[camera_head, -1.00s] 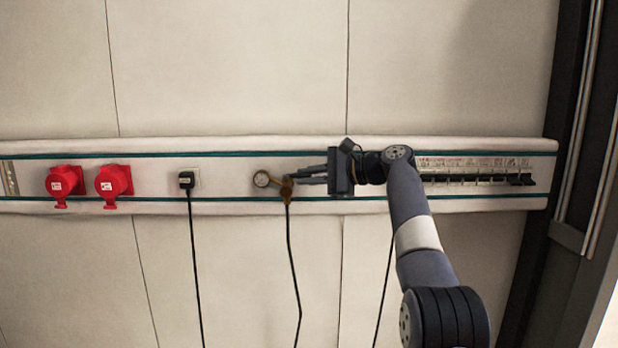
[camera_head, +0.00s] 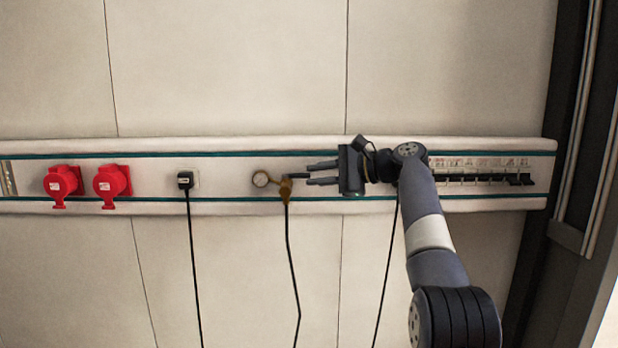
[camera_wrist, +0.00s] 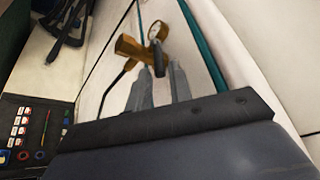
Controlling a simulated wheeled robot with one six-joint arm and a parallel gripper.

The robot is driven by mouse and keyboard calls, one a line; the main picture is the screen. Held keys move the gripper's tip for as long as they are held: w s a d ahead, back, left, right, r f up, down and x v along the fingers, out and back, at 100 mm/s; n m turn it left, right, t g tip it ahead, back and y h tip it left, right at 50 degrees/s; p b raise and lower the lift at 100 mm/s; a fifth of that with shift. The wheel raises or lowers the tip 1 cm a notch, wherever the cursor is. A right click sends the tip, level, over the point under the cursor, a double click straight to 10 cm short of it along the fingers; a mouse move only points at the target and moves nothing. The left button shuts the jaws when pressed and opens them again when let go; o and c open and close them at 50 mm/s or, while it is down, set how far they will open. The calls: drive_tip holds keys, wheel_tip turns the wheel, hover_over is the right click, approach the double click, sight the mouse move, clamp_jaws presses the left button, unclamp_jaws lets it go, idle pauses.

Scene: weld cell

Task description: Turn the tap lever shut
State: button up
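In the wrist view the brass body (camera_wrist: 129,46) and gauge (camera_wrist: 157,31) lie beyond my fingertips (camera_wrist: 160,70). The lever's dark end (camera_wrist: 160,71) shows between the tips, with no clear contact. Where the lever joins the body is partly hard to make out.
Two red sockets (camera_head: 87,183) and a black plug (camera_head: 186,181) sit farther left on the rail. A row of dark switches (camera_head: 482,179) is at the right, behind my arm. A black hose (camera_head: 290,262) hangs below the tap. The wall above is clear.

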sight(311, 177)
drive_tip(key=v, duration=0.8)
drive_tip(key=shift+o, duration=0.4)
drive_tip(key=shift+s+d, duration=0.1)
drive_tip(key=shift+o, duration=1)
drive_tip(key=n+b, duration=0.1)
drive_tip(key=f+n+y+b, duration=0.1)
drive_tip(key=n, duration=0.1)
drive_tip(key=shift+s+a+t, duration=0.15)
drive_tip(key=shift+a+t, duration=0.25)
drive_tip(key=w+a+n, duration=0.1)
drive_tip(key=a, duration=0.2)
drive_tip(key=w+a+f+n+t+p, duration=0.1)
drive_tip(key=w+a+n, duration=0.1)
drive_tip(key=a, duration=0.1)
drive_tip(key=w+a+n+p, duration=0.1)
drive_tip(key=a, duration=0.3)
drive_tip(key=shift+w+f+t+y, duration=0.2)
drive_tip(key=shift+w+t+y, duration=0.1)
drive_tip(key=shift+t+y, duration=0.1)
